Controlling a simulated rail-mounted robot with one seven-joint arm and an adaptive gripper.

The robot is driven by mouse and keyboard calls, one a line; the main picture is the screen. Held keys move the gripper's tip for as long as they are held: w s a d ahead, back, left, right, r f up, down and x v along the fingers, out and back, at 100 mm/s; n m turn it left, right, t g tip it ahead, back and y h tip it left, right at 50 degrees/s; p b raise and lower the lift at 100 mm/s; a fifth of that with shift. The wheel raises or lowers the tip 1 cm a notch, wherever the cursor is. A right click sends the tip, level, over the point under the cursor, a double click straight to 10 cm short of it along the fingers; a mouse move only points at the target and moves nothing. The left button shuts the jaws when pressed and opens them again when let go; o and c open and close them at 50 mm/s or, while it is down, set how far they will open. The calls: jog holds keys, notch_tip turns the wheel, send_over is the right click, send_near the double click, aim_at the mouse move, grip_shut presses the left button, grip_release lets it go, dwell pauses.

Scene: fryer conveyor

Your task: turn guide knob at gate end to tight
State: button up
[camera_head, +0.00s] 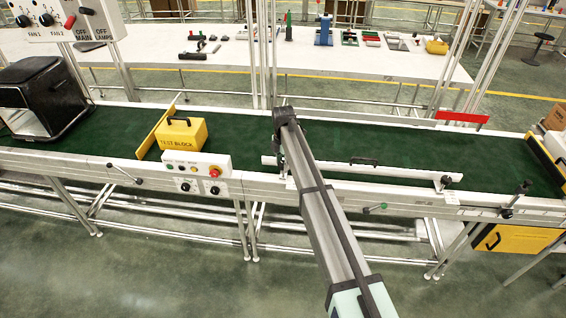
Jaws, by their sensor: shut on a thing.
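A long white guide rail (345,171) runs along the near side of the green conveyor belt. A dark knob (507,212) on a bracket stands at the right on the near frame, and a dark clamp (444,182) sits near the rail's right end. My arm crosses in front of the rail's left end and hides most of the bracket there, so any knob on it cannot be made out. My arm ends in a dark joint above the belt. My gripper's fingers are hidden behind the arm. A yellow gate (152,132) slants across the belt at the left.
A yellow test block (183,134) stands on the belt beside the gate. A black machine (42,98) stands at the left.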

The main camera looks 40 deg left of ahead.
jog(key=shift+f+m, duration=0.1)
jog(key=shift+m, duration=0.2)
jog(key=m+b, duration=0.5)
jog(key=m, duration=0.3)
jog(key=m+b, duration=0.1)
jog(key=m, duration=0.3)
jog(key=shift+m, duration=0.3)
jog(key=shift+m+b, duration=0.7)
jog(key=shift+m, duration=1.1)
jog(key=o, duration=1.2)
jog(key=shift+c, duration=0.2)
